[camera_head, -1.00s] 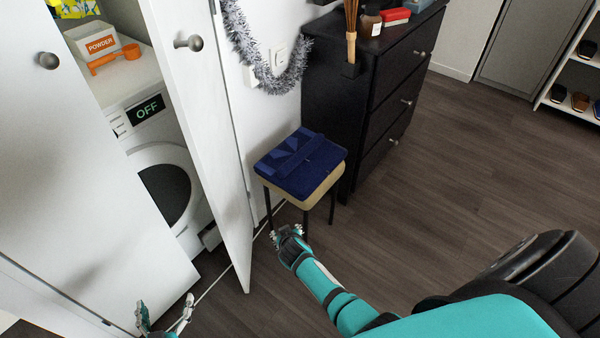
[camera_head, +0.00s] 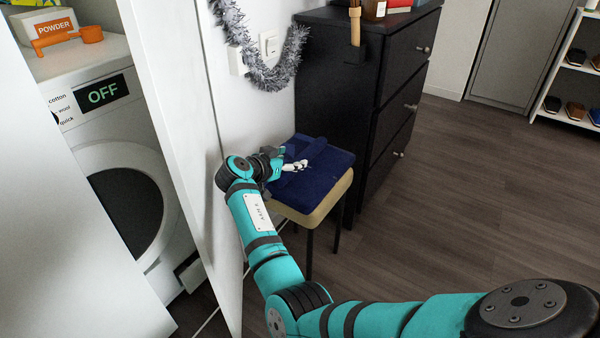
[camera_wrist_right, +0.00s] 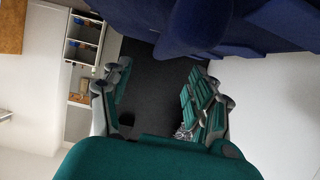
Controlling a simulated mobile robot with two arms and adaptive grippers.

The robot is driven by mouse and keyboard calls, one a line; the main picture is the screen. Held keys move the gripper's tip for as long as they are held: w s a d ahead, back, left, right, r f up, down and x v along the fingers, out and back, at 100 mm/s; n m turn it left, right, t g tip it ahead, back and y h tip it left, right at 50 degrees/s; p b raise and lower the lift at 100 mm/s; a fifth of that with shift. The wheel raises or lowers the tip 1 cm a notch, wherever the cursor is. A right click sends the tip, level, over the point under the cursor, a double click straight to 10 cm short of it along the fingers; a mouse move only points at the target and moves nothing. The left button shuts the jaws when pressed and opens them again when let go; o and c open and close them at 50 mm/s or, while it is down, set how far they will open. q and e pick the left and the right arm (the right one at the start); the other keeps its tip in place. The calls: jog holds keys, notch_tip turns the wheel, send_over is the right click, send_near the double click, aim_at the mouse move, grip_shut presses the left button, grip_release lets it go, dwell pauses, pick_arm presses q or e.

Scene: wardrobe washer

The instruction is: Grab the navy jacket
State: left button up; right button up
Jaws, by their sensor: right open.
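The navy jacket (camera_head: 326,170) lies folded on a beige-topped stool (camera_head: 322,208) beside the black dresser. My right gripper (camera_head: 291,160) is at the jacket's left side, over or against its near-left part, and hides some of it. In the right wrist view the gripper (camera_wrist_right: 158,92) has its fingers spread apart with nothing between them. The dark blue cloth of the jacket (camera_wrist_right: 265,22) fills the top of that view, close to the fingers. Whether the fingers touch the cloth I cannot tell. My left gripper is out of view.
An open white door (camera_head: 180,130) stands just left of my right arm, with a washing machine (camera_head: 110,150) reading OFF behind it. The black dresser (camera_head: 345,90) stands behind the stool, and a silver tinsel garland (camera_head: 262,72) hangs on the wall. The floor to the right is clear.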

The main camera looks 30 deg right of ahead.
aim_at(300, 157)
jog(key=b+x, duration=0.1)
jog(key=x, duration=0.1)
jog(key=b+x, duration=0.1)
jog(key=x, duration=0.3)
jog(key=shift+w+a+f+b, duration=0.15)
jog(key=shift+w+f+b, duration=0.15)
jog(key=shift+w+b, duration=0.15)
jog(key=shift+r, duration=0.1)
jog(key=shift+c, duration=0.3)
grip_shut()
jog(key=shift+r, duration=0.15)
